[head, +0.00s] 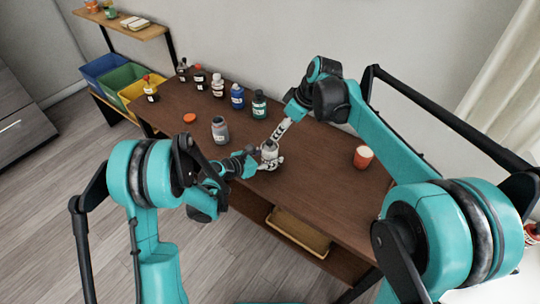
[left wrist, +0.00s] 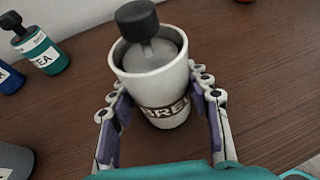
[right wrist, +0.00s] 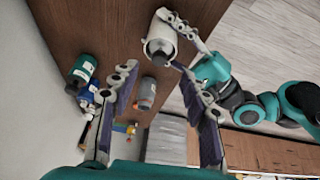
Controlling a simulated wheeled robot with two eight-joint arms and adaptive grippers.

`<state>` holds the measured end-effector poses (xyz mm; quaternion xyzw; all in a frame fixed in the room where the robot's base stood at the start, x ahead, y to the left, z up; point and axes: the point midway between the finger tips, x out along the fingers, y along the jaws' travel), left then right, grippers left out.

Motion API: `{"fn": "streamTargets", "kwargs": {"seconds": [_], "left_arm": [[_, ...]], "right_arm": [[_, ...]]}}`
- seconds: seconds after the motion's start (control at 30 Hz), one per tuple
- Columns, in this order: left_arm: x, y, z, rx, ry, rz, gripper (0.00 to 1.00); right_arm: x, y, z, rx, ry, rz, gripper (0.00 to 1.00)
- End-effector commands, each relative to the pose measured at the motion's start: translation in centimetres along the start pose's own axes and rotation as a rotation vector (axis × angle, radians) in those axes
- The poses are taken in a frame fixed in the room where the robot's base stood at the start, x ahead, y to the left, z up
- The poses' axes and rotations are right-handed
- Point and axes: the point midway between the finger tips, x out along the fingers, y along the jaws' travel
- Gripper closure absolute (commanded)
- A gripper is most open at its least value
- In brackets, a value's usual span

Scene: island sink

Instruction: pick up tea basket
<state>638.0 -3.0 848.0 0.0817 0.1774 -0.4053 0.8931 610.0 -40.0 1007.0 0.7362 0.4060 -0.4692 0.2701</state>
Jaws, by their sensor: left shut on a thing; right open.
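A white cup lettered "BREW" (left wrist: 160,112) stands upright on the brown table, also in the head view (head: 269,157). A grey basket-like insert (left wrist: 152,55) with a black knob (left wrist: 137,20) sits inside it, its lower part hidden by the cup wall. My left gripper (left wrist: 154,88) is shut on the cup, one finger on each side. My right gripper (right wrist: 155,68) is open and empty. It is close to the cup (right wrist: 161,30), with the knob showing just past its fingertips.
A grey jar (head: 220,130) stands left of the cup. Several bottles, among them a green one (head: 259,104) and a blue one (head: 237,96), stand along the table's back edge. An orange cup (head: 363,157) stands to the right. An orange disc (head: 190,118) lies at left. The table's front middle is bare.

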Motion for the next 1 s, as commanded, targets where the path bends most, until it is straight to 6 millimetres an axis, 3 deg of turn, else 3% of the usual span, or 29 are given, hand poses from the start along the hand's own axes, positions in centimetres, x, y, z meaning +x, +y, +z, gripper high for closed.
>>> {"fn": "streamTargets", "kwargs": {"seconds": [0.2, 0.4, 0.53, 0.8, 1.0], "left_arm": [[0.0, 0.0, 0.0, 0.000, 0.000, 0.001, 0.84], [0.0, 0.0, 0.0, 0.000, 0.000, 0.001, 0.84], [0.0, 0.0, 0.0, 0.000, 0.000, 0.001, 0.84], [0.0, 0.0, 0.0, 0.000, 0.000, 0.001, 0.84], [0.0, 0.0, 0.0, 0.000, 0.000, 0.001, 0.84]], "right_arm": [[-1.2, 0.1, -4.3, -0.239, -0.236, -0.062, 0.54], [-2.6, -0.3, -6.0, -0.372, -0.389, -0.096, 0.54], [-1.8, -0.4, -5.8, -0.397, -0.418, -0.102, 0.54], [2.4, -0.5, -3.9, -0.396, -0.418, -0.102, 0.54], [3.8, -0.3, -3.2, -0.395, -0.417, -0.102, 0.54]]}}
